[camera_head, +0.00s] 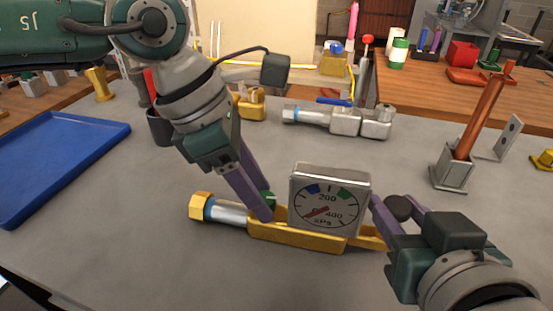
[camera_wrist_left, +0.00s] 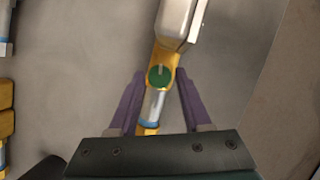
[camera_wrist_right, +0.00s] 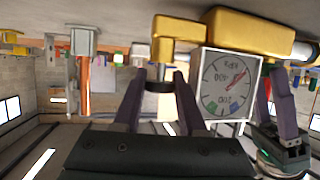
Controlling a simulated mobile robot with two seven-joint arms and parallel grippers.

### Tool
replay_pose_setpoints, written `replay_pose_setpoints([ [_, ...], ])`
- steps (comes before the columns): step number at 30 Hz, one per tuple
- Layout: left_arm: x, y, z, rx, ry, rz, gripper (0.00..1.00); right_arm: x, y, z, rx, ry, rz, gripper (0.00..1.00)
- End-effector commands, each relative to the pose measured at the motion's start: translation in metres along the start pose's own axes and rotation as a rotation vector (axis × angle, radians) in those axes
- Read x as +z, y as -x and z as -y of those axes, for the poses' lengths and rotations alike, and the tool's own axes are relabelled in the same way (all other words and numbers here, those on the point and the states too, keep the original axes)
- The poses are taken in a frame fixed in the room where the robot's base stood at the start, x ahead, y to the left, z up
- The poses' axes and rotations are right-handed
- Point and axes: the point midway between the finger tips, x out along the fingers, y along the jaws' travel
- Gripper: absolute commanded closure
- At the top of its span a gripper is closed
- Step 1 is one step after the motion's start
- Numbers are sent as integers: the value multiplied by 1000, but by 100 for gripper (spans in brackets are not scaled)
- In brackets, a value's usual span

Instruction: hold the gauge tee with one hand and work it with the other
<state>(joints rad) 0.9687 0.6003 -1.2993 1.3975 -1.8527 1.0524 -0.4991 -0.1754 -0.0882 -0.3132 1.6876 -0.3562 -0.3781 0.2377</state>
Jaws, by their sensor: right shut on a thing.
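The gauge tee is a brass body (camera_head: 290,236) lying on the grey table, with a square dial gauge (camera_head: 330,200) upright on it and a silver, blue-banded pipe with a brass hex end at its left. My left gripper (camera_wrist_left: 160,76) is open, its purple fingers on either side of the body by a small green knob (camera_wrist_left: 159,77), with gaps visible. It reaches down behind the tee in the head view (camera_head: 268,204). My right gripper (camera_wrist_right: 160,80) is shut on a round black knob (camera_wrist_right: 158,86) by the brass end (camera_wrist_right: 180,30); the contact is partly hidden.
A blue tray (camera_head: 62,150) lies at the left. A silver pipe fitting (camera_head: 345,121) lies behind the tee. A metal holder (camera_head: 451,170) with a copper rod stands at the right by an L-bracket (camera_head: 509,138). The table's front left is clear.

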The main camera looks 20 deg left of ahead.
Motion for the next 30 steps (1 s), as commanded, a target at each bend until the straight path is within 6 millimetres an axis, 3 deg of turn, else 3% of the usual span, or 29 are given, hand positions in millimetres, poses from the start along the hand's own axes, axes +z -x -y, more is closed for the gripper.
replay_pose_setpoints([
  [2, 0, 0, 0, 0, 0, 0, 61, 0, 0, 0, 1, 0, 0, 100],
  [12, 0, 0, 0, 0, 0, 0, 100, 0, 0, 0, 1, 0, 0, 100],
  [30, 1, 1, -1, -50, -122, 2, 100, 0, 0, 0, 1, 1, 1, 100],
])
